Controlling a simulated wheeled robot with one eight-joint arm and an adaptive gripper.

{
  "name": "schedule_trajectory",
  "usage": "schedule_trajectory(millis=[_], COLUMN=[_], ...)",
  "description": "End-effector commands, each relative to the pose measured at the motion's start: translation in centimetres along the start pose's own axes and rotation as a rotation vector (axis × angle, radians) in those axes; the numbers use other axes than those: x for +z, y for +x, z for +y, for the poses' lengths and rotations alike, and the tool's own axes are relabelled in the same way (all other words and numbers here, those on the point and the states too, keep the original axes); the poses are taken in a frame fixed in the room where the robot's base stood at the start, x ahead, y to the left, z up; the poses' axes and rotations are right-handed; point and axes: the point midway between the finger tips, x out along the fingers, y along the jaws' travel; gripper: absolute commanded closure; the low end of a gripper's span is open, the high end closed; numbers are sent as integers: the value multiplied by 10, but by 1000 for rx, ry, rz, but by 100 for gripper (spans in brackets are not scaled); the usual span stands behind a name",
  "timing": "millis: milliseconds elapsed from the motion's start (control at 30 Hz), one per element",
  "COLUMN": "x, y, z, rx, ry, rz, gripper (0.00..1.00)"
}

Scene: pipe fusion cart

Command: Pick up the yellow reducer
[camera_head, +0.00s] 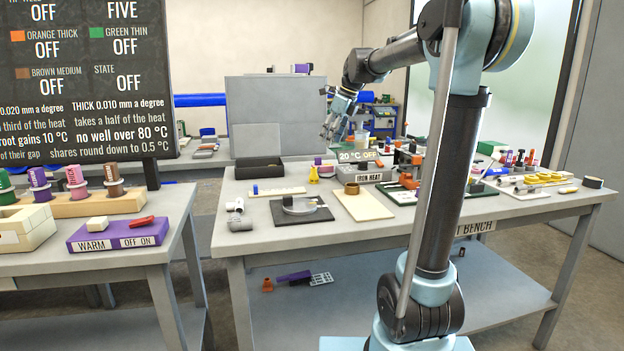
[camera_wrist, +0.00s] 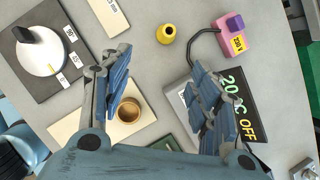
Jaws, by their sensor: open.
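The yellow reducer (camera_head: 313,174) stands on the bench toward its back edge, left of the black temperature display. In the wrist view the yellow reducer (camera_wrist: 168,32) shows near the top centre as a small yellow ring-shaped piece with a dark hole. My gripper (camera_head: 330,130) hangs above the rear of the bench, to the right of the reducer in the head view. In the wrist view my gripper (camera_wrist: 160,88) has its two blue fingers spread wide and nothing between them in its grasp. The reducer lies beyond the fingertips, apart from them.
A brown ring (camera_wrist: 129,110) sits on a cream board (camera_wrist: 72,131) below the fingers. A pink and purple block (camera_wrist: 222,38) with a black cable stands right of the reducer. The display reading 20 °C OFF (camera_wrist: 238,105) is at the right finger. A dial plate (camera_wrist: 45,55) lies left.

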Motion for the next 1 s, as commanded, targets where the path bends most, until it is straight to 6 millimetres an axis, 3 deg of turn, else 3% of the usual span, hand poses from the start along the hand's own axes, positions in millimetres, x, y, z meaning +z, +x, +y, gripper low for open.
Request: schedule_trajectory(millis=[167, 700, 1000], x=[14, 21, 20], y=[7, 98, 126], z=[-4, 2, 2], rx=[8, 11, 11], ry=[55, 45, 46], rz=[-7, -7, -7], gripper=[44, 44, 44])
